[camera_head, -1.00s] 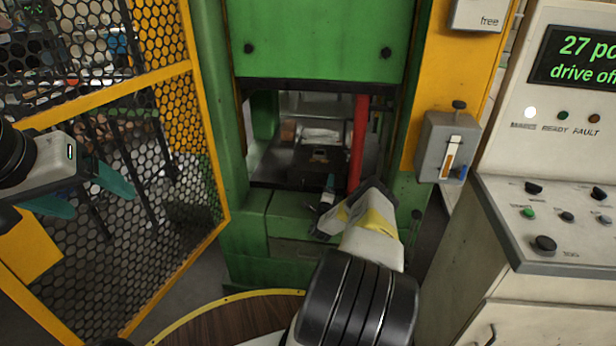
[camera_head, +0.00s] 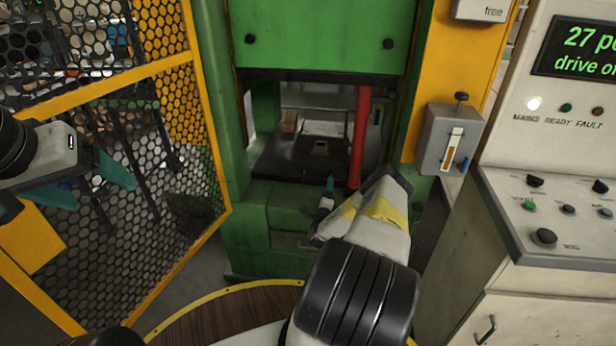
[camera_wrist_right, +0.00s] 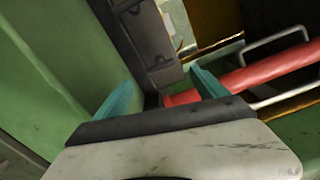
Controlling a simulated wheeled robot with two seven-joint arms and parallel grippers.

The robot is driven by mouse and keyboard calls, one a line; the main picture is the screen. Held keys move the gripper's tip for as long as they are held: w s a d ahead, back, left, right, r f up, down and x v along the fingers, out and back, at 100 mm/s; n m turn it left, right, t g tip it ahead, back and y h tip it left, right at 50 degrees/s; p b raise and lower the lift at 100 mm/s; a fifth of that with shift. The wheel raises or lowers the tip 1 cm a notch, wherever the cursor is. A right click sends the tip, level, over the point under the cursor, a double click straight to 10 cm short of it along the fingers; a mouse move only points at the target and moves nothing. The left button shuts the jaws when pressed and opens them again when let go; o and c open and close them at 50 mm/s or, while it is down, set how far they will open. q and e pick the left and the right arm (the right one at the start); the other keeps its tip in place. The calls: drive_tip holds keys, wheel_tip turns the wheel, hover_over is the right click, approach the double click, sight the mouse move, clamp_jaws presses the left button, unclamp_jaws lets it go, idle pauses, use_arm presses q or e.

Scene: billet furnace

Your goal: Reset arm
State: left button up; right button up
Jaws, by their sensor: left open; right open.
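My right arm reaches forward to the opening of the green press (camera_head: 320,40). A red post (camera_head: 359,135) stands by the opening; in the wrist view a red bar (camera_wrist_right: 260,76) lies just beyond the fingers. My left gripper (camera_head: 88,184) is open and empty at the left, in front of the mesh guard.
A yellow-framed mesh guard (camera_head: 209,150) stands at the left. At the right is a control cabinet (camera_head: 510,225) with knobs and a green-lettered display (camera_head: 585,52). A grey switch box (camera_head: 448,140) is on the yellow post. A dark plate (camera_head: 285,158) lies inside the press, with nothing gripped there.

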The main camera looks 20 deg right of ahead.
drive_tip(key=w+a+r+n+y, duration=0.4)
drive_tip(key=w+a+r+n, duration=0.1)
drive_tip(key=r, duration=0.5)
drive_tip(key=w+a+r+n+y, duration=0.4)
drive_tip(key=w+r+n, duration=0.15)
drive_tip(key=r, duration=0.35)
drive_tip(key=s+a+r+n+g+y, duration=0.1)
drive_tip(key=s+a+r+n, duration=0.15)
drive_tip(key=r, duration=0.35)
drive_tip(key=s+a+r+n+g, duration=0.1)
drive_tip(key=a+r+n, duration=0.1)
drive_tip(key=a+r, duration=0.3)
drive_tip(key=s+a+r+n+g+y, duration=0.1)
drive_tip(key=a+r+n, duration=0.2)
drive_tip(key=r, duration=0.4)
drive_tip(key=s+a+r+n+g, duration=0.1)
drive_tip(key=s+a+r+n, duration=0.15)
drive_tip(key=s+r, duration=0.5)
drive_tip(key=s+a+r+n+g, duration=0.2)
drive_tip(key=s+a+r, duration=0.15)
drive_tip(key=s, duration=0.75)
drive_tip(key=s+a+r+n+g+y, duration=0.1)
drive_tip(key=s+a+n, duration=0.1)
drive_tip(key=s, duration=1.1)
drive_tip(key=s+a+n+g, duration=0.2)
drive_tip(key=s+n, duration=0.1)
drive_tip(key=s, duration=0.9)
drive_tip(key=shift+s+r+y, duration=0.4)
